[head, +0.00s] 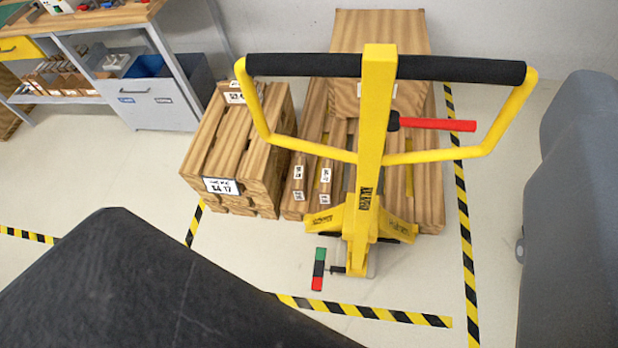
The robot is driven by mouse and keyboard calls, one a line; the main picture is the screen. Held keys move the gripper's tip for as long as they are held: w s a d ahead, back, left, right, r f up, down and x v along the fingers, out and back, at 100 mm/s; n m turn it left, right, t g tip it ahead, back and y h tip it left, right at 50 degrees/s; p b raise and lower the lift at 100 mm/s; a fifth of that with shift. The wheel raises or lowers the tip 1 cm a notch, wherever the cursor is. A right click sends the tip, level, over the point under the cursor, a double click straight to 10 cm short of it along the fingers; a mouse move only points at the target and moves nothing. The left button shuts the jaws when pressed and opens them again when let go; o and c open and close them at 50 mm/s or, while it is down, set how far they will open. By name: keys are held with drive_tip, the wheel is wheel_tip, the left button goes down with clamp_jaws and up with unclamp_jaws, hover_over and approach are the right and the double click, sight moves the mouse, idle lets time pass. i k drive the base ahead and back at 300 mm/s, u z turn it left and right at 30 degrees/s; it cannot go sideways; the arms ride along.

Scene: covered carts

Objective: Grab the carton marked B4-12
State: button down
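No carton that I can clearly read as B4-12 shows in the head view. A wood-grained slatted crate (225,150) stands left of centre. Its front label (221,186) looks like "S4 17" or "B4 17", and its top label (240,92) is too small to read surely. A wood-grained box (350,30) stands at the back on a pallet (432,195), partly hidden by a yellow pallet jack. A white label on its front is partly covered. My gripper cannot be made out in this view.
The yellow pallet jack (371,130) stands in front of the pallet. A dark shape (140,285) fills the lower left and a grey rounded body (575,200) the right edge. A workbench (165,95) with bins is at upper left. Striped tape (365,311) marks the floor.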

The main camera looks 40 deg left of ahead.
sight(300, 175)
drive_tip(key=u, duration=0.5)
drive_tip(key=k, duration=0.6)
drive_tip(key=u, duration=0.9)
drive_tip(key=k, duration=0.75)
drive_tip(key=u, duration=0.75)
drive_tip(key=i, duration=2.75)
drive_tip(key=z, duration=1)
drive_tip(key=i, duration=1.05)
drive_tip(key=z, duration=0.9)
drive_tip(key=i, duration=0.4)
drive_tip(key=z, duration=0.2)
drive_tip(key=k, duration=0.5)
